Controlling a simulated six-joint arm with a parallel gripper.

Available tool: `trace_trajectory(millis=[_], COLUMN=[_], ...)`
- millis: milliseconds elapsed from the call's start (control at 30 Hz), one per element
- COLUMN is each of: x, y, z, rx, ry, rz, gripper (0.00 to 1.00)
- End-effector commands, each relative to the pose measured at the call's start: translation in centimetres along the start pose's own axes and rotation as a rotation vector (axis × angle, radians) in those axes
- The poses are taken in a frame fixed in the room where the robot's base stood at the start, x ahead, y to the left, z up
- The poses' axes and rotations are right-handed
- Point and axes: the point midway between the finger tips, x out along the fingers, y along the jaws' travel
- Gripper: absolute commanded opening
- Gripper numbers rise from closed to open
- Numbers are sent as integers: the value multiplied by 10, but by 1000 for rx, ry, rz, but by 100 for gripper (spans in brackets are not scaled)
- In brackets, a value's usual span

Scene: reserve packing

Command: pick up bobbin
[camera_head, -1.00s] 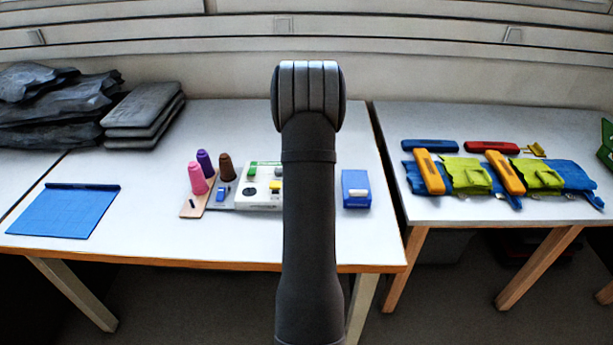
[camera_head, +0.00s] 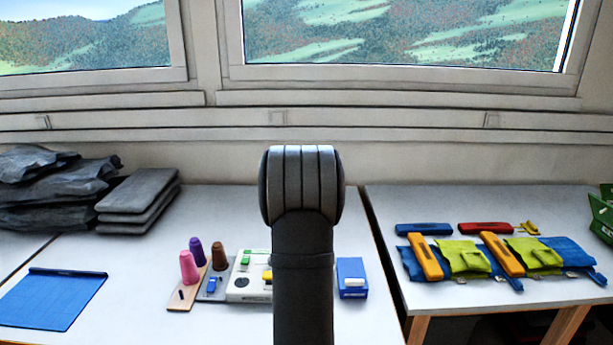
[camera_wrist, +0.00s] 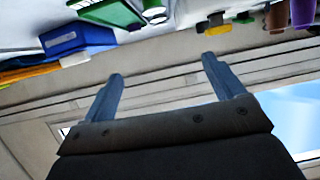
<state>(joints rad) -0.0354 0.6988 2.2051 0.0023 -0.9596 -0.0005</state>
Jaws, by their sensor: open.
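Three cone-shaped bobbins stand upright on the left table: a pink one (camera_head: 188,267), a purple one (camera_head: 196,251) and a brown one (camera_head: 218,256). They are on or beside a small wooden board (camera_head: 180,305). The frames do not show which bobbin is meant. In the wrist view, tilted and upside down, a brown cone (camera_wrist: 303,12) and a purple cone (camera_wrist: 278,17) show at the top right edge. My gripper (camera_wrist: 162,66) is open and empty, well apart from them. In the head view my arm hides the gripper.
A white box (camera_head: 250,280) with coloured parts stands right of the bobbins, partly behind my arm. A blue box (camera_head: 351,280) is further right. A blue mat (camera_head: 50,300) and grey stacked pads (camera_head: 138,200) lie left. The right table holds pouches and coloured cases (camera_head: 485,228).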

Motion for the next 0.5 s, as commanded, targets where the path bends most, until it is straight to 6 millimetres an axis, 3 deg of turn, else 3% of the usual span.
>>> trace_trajectory(millis=[33,200,500], x=[0,0,4], y=[0,0,1], z=[0,0,0], rx=[0,0,7], ry=[0,0,-2], rz=[0,0,-1], gripper=[76,45,45])
